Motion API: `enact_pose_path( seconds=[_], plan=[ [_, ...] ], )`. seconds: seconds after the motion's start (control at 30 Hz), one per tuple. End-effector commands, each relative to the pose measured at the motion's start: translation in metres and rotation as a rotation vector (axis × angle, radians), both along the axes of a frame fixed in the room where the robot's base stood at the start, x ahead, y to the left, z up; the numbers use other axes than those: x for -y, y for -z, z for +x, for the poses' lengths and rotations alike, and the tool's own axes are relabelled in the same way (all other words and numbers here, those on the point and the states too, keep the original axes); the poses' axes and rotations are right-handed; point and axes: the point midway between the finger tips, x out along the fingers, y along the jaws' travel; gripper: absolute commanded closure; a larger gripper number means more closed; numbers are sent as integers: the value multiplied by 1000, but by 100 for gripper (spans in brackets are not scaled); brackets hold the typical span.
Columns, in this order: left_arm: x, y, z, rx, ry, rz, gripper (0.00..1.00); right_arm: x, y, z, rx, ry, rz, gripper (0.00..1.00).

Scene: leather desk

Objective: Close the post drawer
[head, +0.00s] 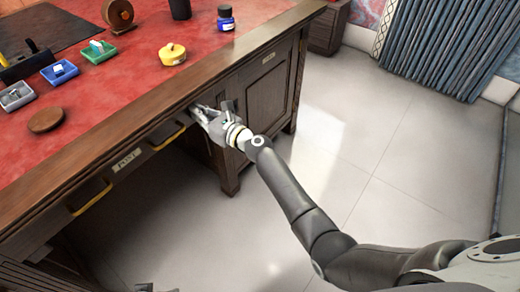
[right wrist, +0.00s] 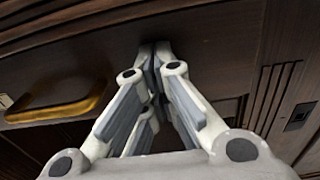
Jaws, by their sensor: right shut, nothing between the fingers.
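The post drawer (head: 110,180) is in the front of the desk, under the top's edge. Its pale label reads POST (head: 126,160), between two yellow handles (head: 167,138). Its front looks close to flush with the desk frame; I cannot tell if a small gap is left. My right gripper (head: 199,111) is shut and empty at the drawer's right end, just below the desk edge. In the right wrist view its fingertips (right wrist: 154,52) meet at or very near the dark wood front, right of a brass handle (right wrist: 62,108). A grey bit at the head view's bottom edge may be my left gripper.
The red leather desk top (head: 110,110) holds a yellow pot (head: 172,54), a blue ink bottle (head: 226,18), small trays (head: 59,72) and a round wooden disc (head: 46,120). A cabinet door (head: 263,90) stands right of the gripper. The floor (head: 350,140) in front is clear.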

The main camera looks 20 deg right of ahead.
Motion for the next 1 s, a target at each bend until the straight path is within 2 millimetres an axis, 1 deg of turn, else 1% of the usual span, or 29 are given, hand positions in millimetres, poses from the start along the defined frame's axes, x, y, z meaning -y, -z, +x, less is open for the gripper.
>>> enact_pose_path(
  seconds=[0.2,0.4,0.77,0.93,0.97,1.0],
  plan=[
    [0,-12,-1,6,-1,0,30,-7,0,10,1,1,1,100],
    [0,-15,-2,5,-1,0,30,-9,-2,13,3,2,1,100],
    [-1,-16,-2,4,-1,0,30,-9,-6,14,7,3,4,100],
    [0,-16,0,14,-2,-1,30,-11,-6,11,6,2,5,100],
    [0,-13,0,11,-1,-1,30,-12,-6,10,6,2,5,100],
    [0,-4,0,1,0,0,30,-13,-6,9,4,2,4,100]
  ],
)
